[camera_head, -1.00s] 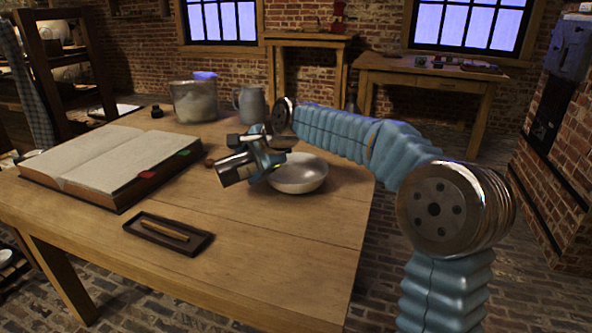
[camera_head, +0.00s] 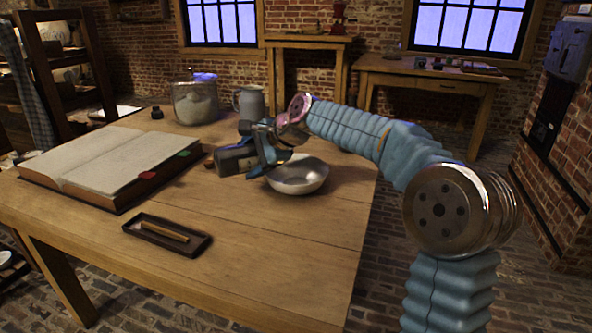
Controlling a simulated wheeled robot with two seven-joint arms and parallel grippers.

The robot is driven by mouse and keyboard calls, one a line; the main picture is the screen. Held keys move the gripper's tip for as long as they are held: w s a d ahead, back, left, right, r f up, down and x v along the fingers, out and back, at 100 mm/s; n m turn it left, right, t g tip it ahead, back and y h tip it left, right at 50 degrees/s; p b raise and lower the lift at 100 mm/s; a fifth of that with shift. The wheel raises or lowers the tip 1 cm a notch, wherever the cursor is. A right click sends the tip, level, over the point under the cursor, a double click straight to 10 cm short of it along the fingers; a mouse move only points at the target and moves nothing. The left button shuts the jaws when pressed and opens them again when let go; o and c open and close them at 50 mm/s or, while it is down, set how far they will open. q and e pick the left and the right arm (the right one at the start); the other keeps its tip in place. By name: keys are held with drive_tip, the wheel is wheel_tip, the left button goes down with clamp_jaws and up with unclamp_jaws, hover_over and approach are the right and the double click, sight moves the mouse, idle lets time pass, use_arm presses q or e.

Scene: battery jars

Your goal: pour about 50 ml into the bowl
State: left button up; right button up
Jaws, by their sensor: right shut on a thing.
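A shallow metal bowl (camera_head: 304,180) stands on the wooden table near its right edge. My right gripper (camera_head: 262,150) is shut on a dark, shiny cylindrical vessel (camera_head: 236,160), just left of the bowl and close above the table. The vessel lies near horizontal, with its end pointing left, away from the bowl. Its opening and contents cannot be made out. Part of the gripper overlaps the bowl's left rim in the picture; whether they touch cannot be told. The bowl's inside looks empty from here. My left gripper is not in view.
An open book (camera_head: 110,160) lies at the left of the table (camera_head: 270,250). A small dark tray (camera_head: 200,246) with a stick lies in front. A large glass jar (camera_head: 195,104) and a grey jug (camera_head: 250,103) stand behind. The table's front right is clear.

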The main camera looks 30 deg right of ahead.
drive_tip(key=shift+r+m+y+b, duration=0.1)
drive_tip(key=shift+m+y+b, duration=0.3)
drive_tip(key=shift+y+b, duration=0.4)
idle(2.1)
drive_tip(key=a+r+n+h+p, duration=0.1)
drive_tip(key=p, duration=0.1)
drive_tip(key=shift+h+p, duration=0.3)
drive_tip(key=shift+p, duration=0.1)
drive_tip(key=shift+f+h+b, duration=0.3)
drive_tip(key=shift+f+b, duration=0.05)
drive_tip(key=shift+f, duration=0.3)
drive_tip(key=shift+d+f+n+h, duration=0.1)
drive_tip(key=shift+f+n+h, duration=0.3)
drive_tip(key=shift+f+h, duration=0.25)
drive_tip(key=shift+w+r+g, duration=0.1)
drive_tip(key=shift+g, duration=0.2)
